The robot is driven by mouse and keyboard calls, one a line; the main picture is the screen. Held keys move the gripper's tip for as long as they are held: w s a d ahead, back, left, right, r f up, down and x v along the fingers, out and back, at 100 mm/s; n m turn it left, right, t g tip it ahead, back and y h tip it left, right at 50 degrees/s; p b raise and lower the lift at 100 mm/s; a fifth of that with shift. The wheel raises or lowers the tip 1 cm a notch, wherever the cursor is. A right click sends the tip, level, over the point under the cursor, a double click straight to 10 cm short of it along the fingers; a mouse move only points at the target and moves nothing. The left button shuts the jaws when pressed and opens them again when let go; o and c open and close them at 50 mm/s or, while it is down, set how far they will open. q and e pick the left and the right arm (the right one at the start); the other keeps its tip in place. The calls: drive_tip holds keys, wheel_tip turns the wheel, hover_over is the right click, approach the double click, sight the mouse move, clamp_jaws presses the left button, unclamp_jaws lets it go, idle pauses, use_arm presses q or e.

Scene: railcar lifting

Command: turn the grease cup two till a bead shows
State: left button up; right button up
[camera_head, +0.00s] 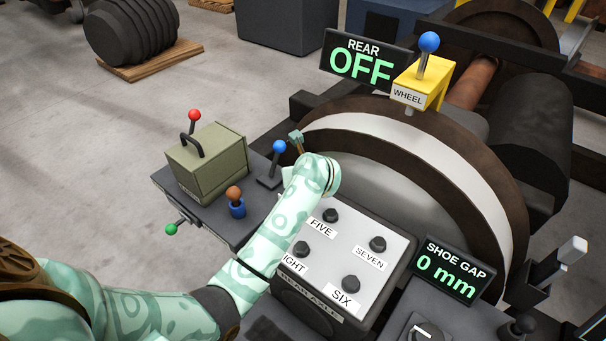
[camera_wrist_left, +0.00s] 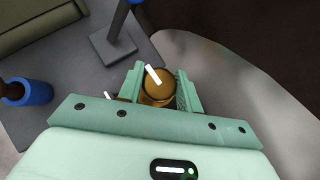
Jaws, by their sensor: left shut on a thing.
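A round brass grease cup (camera_wrist_left: 158,88) with a white mark across its top shows in the left wrist view. My left gripper (camera_wrist_left: 157,84) is shut on it, one pale green finger on each side. In the head view my left arm comes in from the left, and the gripper (camera_head: 297,139) is beside the big wheel, past the grey panel. There the cup is mostly hidden by the gripper and wrist. I cannot read a number on the cup, and no grease bead can be made out. My right gripper is not in view.
A blue-knobbed lever (camera_head: 278,149) stands close by. A brown-topped blue holder (camera_head: 237,207) and an olive box (camera_head: 207,163) are at left. The grey panel (camera_head: 322,250) has several labelled black knobs. The wheel (camera_head: 430,165) lies behind; displays read REAR OFF (camera_head: 361,64) and SHOE GAP 0 mm (camera_head: 449,268).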

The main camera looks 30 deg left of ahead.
use_arm(q)
drive_tip(key=m+t+h+p, duration=0.1)
drive_tip(key=m+h, duration=0.1)
drive_tip(key=m, duration=0.2)
drive_tip(key=shift+t+h, duration=0.4)
drive_tip(key=shift+f+m+h, duration=0.1)
drive_tip(key=shift+m+h, duration=0.5)
drive_tip(key=shift+m, duration=0.2)
drive_tip(key=shift+m+h, duration=0.7)
drive_tip(key=shift+m, duration=0.2)
drive_tip(key=o, duration=1)
